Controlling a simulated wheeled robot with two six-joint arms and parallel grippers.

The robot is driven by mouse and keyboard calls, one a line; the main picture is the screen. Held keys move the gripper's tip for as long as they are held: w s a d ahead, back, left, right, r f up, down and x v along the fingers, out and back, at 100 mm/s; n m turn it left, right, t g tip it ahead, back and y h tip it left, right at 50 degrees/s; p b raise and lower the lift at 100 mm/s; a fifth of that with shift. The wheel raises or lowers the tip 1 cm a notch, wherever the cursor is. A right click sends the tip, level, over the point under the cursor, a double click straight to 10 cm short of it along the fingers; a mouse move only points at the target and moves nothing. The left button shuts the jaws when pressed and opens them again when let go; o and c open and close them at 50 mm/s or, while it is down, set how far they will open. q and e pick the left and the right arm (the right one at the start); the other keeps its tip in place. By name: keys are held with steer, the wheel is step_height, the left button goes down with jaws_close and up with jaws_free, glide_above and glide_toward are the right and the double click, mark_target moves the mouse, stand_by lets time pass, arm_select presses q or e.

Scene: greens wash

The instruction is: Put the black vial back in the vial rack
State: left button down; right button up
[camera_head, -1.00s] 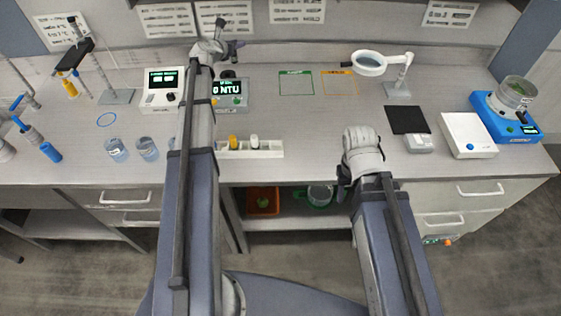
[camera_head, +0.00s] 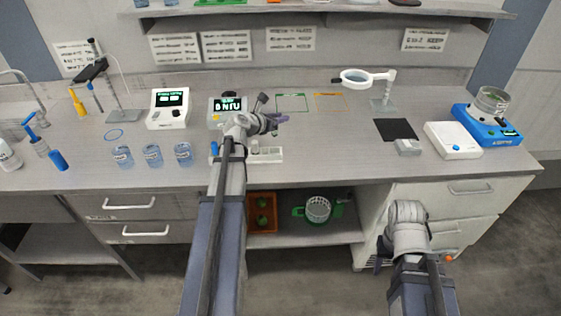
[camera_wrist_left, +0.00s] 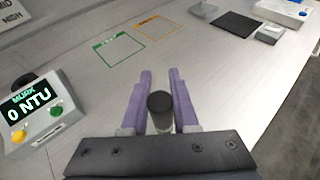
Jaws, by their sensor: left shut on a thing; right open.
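The black vial, its dark cap (camera_wrist_left: 160,104) facing the camera in the left wrist view, is held between the purple fingers of my left gripper (camera_wrist_left: 161,98). In the head view my left gripper (camera_head: 279,121) is above the bench, over and slightly behind the white vial rack (camera_head: 272,155). The rack stands near the bench's front edge; my left arm hides its left part, and the vials in it are hard to make out. My right gripper (camera_head: 384,258) is open and empty, low in front of the drawers, away from the rack.
The turbidity meter (camera_head: 226,104) reading 0 NTU is just behind and left of my left gripper. Several glass beakers (camera_head: 152,155) stand left of the rack. Bench space right of the rack is clear.

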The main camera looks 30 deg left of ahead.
arm_select(q)
steer(key=shift+f+b, duration=5)
steer(key=shift+f, duration=0.1)
steer(key=shift+f, duration=0.15)
steer(key=c, duration=0.7)
jaws_free()
steer(key=shift+r, duration=0.25)
steer(key=p+v, duration=0.4)
steer(key=v, duration=0.8)
steer(key=shift+a+p, duration=0.1)
steer(key=shift+p, duration=0.2)
